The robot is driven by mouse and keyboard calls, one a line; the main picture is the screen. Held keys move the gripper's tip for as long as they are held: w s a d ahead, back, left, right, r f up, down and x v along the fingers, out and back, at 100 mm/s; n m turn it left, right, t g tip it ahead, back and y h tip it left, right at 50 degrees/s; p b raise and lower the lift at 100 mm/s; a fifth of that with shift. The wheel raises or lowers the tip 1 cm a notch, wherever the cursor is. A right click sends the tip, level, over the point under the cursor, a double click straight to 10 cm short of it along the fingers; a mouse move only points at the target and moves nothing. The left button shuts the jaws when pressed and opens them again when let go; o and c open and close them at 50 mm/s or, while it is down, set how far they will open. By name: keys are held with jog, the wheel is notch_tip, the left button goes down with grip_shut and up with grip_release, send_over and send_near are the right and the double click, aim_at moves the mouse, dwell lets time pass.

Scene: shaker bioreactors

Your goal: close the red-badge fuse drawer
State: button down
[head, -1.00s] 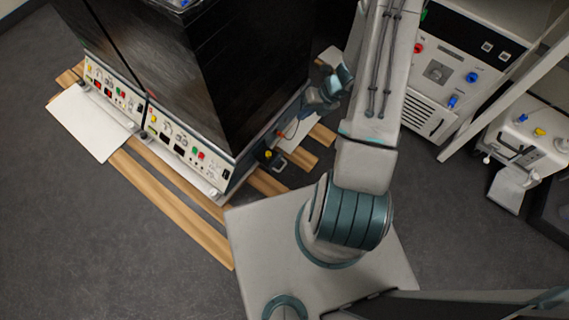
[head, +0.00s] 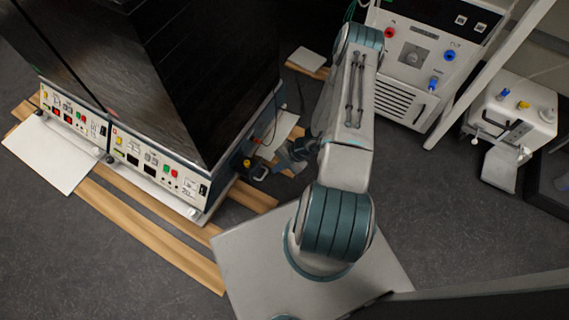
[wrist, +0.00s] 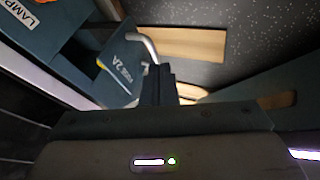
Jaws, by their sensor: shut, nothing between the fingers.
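A fuse drawer marked "FUSE 2A" (wrist: 122,72) shows at the upper left of the wrist view, with a silver bar handle (wrist: 146,42). It appears to stand out from the cabinet's side. In the head view a small dark block with a yellow spot (head: 248,163) sticks out low on the cabinet's right side; a small red-orange mark lies just above it. I cannot make out a red badge on the drawer. My gripper (wrist: 158,84) is shut and empty, its fingers close beside the drawer and handle; contact cannot be told. In the head view my arm partly hides it.
The tall black cabinet (head: 185,70) stands at left above wooden slats (head: 150,225). A "LAMP" label (wrist: 22,12) is on a blue panel beside the drawer. A white machine (head: 410,70) and a smaller one (head: 512,115) stand right. Dark floor is clear at lower left.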

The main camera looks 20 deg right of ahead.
aim_at(267, 171)
jog(key=w+a+f+b, duration=0.2)
jog(key=w+a, duration=0.1)
jog(key=shift+a+f, duration=0.1)
jog(key=shift+a, duration=0.05)
jog(key=shift+w+a, duration=0.25)
jog(key=shift+w, duration=0.1)
